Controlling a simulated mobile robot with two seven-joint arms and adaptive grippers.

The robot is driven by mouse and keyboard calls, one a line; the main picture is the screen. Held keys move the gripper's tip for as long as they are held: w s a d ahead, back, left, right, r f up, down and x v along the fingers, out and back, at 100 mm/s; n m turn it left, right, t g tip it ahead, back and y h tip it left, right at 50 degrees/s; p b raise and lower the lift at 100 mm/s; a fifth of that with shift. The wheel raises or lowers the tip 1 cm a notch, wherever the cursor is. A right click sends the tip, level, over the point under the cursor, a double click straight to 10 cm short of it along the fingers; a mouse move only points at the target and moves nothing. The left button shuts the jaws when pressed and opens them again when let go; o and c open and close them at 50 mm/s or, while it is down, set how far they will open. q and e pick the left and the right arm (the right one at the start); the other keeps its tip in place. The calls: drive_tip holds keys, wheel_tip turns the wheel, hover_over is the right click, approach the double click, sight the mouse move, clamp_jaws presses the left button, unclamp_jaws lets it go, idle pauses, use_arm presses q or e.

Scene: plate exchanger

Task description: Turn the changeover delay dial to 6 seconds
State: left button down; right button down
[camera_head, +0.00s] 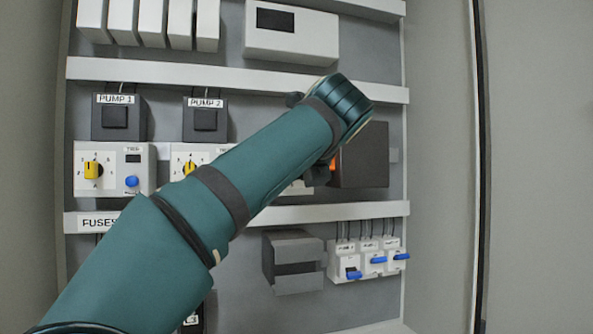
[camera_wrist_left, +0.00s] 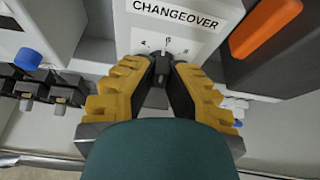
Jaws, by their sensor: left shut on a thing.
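The changeover module (camera_wrist_left: 205,20) is a white box with a CHANGEOVER label, in the left wrist view at the top middle. Small scale marks show below the label, too small to read surely. My left gripper (camera_wrist_left: 162,70) has its yellow-padded fingers closed on the small dark dial (camera_wrist_left: 158,96) below those marks. The fingers hide most of the dial, and I cannot tell where its pointer stands. In the head view my left arm covers nearly all of this module; only a sliver of a white box (camera_head: 298,188) shows. My right gripper is not in view.
A dark box (camera_head: 362,156) with an orange part stands right of my wrist; the orange part (camera_wrist_left: 265,27) is close in the wrist view. Timer modules with yellow dials (camera_head: 93,170) sit left. Blue-levered breakers (camera_head: 368,262) are below right. A blue knob (camera_wrist_left: 28,59) is left.

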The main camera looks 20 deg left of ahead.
use_arm(q)
drive_tip(key=shift+m, duration=0.3)
idle(0.4)
drive_tip(key=c, duration=1)
unclamp_jaws()
drive_tip(key=shift+w+a, duration=0.1)
drive_tip(key=shift+o, duration=0.2)
drive_tip(key=v, duration=1.2)
drive_tip(key=shift+d, duration=0.2)
drive_tip(key=shift+w, duration=0.15)
